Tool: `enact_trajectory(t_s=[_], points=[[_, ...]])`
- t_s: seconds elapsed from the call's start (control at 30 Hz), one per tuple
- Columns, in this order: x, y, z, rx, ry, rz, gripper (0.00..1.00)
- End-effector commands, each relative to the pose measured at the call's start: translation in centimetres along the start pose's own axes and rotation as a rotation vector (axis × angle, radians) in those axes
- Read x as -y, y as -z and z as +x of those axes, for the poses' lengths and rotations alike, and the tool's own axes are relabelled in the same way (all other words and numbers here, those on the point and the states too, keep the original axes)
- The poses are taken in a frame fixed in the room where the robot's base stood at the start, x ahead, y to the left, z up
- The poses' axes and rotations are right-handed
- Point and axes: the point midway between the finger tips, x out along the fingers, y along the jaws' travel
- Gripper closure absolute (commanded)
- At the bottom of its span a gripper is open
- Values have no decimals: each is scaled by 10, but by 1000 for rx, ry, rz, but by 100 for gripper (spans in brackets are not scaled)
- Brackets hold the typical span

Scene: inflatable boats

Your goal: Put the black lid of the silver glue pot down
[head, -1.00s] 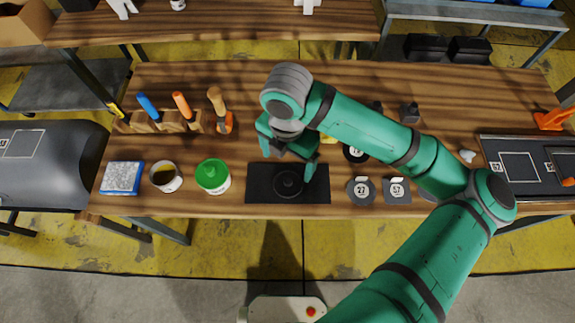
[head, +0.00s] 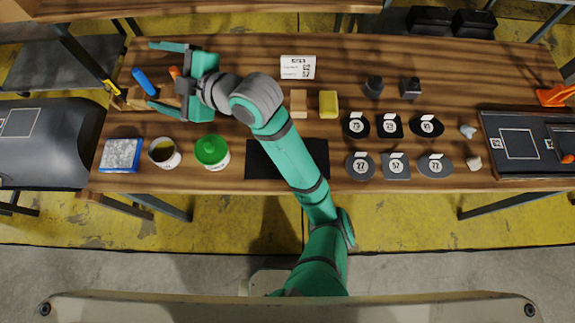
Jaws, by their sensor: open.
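My gripper (head: 152,74) is open with its fingers wide apart, pointing left above the tool rack at the back left of the bench. I see nothing between the fingers. The black lid is not visible now; my arm hides the part of the mat where a round black thing lay earlier.
A green-lidded pot (head: 212,152) stands between the pale pot and the mat. The tool rack (head: 140,97) is below my gripper. Several numbered dark pieces (head: 396,166) lie right of the mat.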

Motion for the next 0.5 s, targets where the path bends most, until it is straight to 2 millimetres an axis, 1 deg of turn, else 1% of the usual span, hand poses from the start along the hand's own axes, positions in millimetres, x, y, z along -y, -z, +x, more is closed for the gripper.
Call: enact_trajectory(t_s=[0.03,0.13,0.27,0.4,0.5], points=[[-3,5,3,-33,-52,63,13],[-15,7,3,-82,-166,185,13],[-25,-1,-3,-127,-307,344,13],[-26,-19,-13,-154,-449,510,13],[-19,-38,-23,-159,-545,622,13]])
